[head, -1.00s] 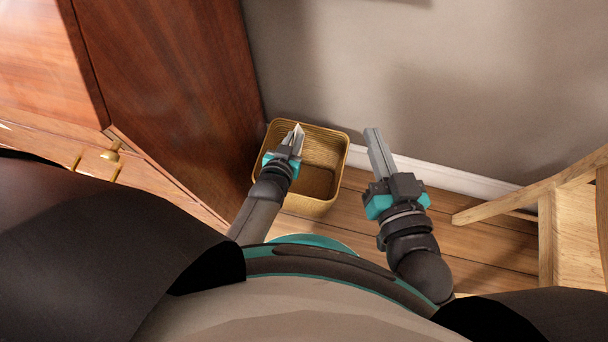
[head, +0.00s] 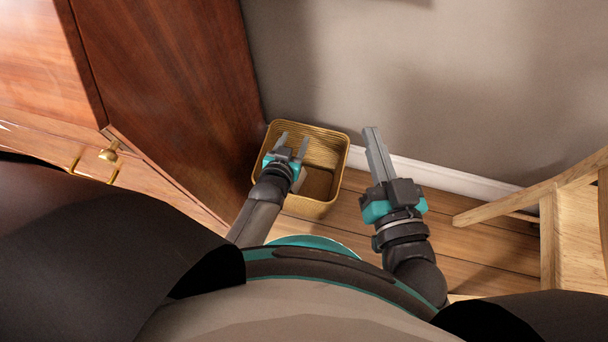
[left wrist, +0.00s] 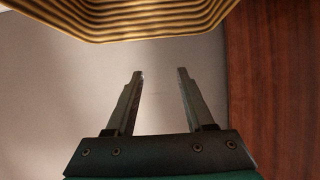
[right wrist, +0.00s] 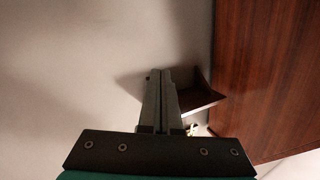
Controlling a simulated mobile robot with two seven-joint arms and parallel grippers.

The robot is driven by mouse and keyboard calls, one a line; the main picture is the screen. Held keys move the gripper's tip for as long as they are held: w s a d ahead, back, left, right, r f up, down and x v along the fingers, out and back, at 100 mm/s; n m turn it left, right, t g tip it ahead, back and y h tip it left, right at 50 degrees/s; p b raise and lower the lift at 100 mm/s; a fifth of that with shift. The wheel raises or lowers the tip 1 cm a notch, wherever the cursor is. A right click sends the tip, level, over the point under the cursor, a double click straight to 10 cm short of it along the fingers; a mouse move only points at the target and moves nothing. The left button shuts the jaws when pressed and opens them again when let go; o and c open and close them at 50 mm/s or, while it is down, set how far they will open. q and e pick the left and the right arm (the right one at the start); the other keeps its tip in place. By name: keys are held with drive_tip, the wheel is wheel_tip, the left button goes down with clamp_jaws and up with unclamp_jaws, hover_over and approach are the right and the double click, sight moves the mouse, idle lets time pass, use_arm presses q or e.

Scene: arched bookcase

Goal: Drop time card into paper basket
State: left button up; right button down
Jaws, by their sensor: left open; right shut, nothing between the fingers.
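The woven tan paper basket (head: 328,152) stands on the floor between the wooden cabinet and the wall. My left gripper (head: 292,139) is over the basket's opening with its fingers spread and nothing between them. In the left wrist view the open left gripper (left wrist: 160,73) is empty, with the basket's ribbed side (left wrist: 130,24) at the top. A small pale patch shows inside the basket beside my left gripper; I cannot tell for sure whether it is the time card. My right gripper (head: 372,130) is shut and empty, to the right of the basket; its closed fingers (right wrist: 160,72) show in the right wrist view.
A reddish wooden cabinet (head: 180,90) stands close to the basket's left. A grey wall (head: 450,80) with a white baseboard (head: 440,175) runs behind. A light wooden chair (head: 550,210) is at the right. Bare plank floor lies between basket and chair.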

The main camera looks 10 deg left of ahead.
drive_tip(key=shift+f, duration=0.1)
drive_tip(key=s+d+f+g+h+p, duration=0.2)
drive_tip(key=s+d+g+h+p, duration=0.35)
drive_tip(key=d+g, duration=0.5)
use_arm(q)
drive_tip(key=p+v, duration=0.3)
drive_tip(key=v, duration=1.2)
use_arm(e)
drive_tip(key=shift+g, duration=0.45)
drive_tip(key=shift+w+d+f, duration=0.1)
drive_tip(key=shift+f, duration=1.3)
drive_tip(key=shift+w+d+f, duration=0.1)
drive_tip(key=shift+f, duration=1.25)
use_arm(q)
drive_tip(key=shift+s, duration=0.1)
